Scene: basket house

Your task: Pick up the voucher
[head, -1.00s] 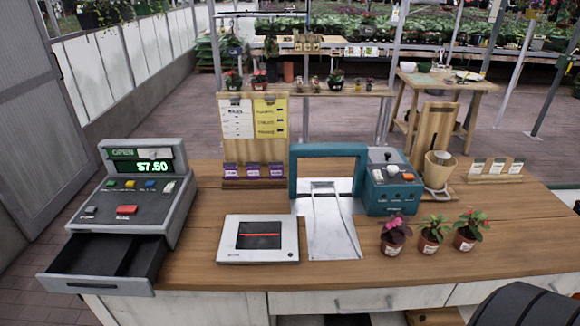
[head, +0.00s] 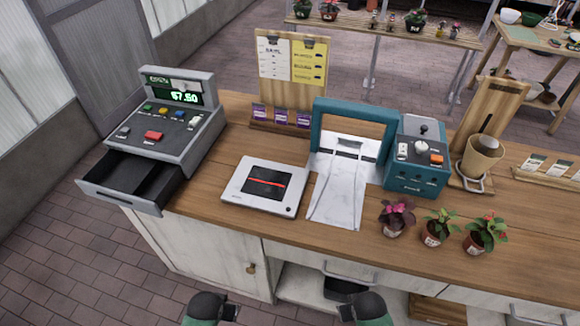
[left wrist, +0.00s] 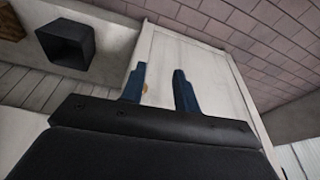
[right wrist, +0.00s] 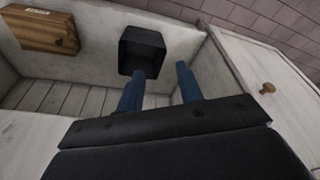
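No item is plainly marked as the voucher. Small purple cards (head: 281,116) stand in a wooden holder at the back of the counter, and pale cards (head: 547,168) stand in another holder at the far right. I cannot tell whether any of these is the voucher. My left gripper (left wrist: 160,70) is open and empty, its blue fingers apart, facing the white cabinet front. My right gripper (right wrist: 158,70) is open and empty, facing the open shelf under the counter. In the head view, parts of both my arms show at the bottom edge, below the counter.
On the wooden counter (head: 330,243) stand a register (head: 165,125) with its drawer (head: 140,185) open, a white scanner pad (head: 262,186), a teal machine (head: 418,165) with a metal chute, and three potted plants (head: 436,228). A clipboard (head: 290,60) stands behind. A black bin (right wrist: 142,50) sits below.

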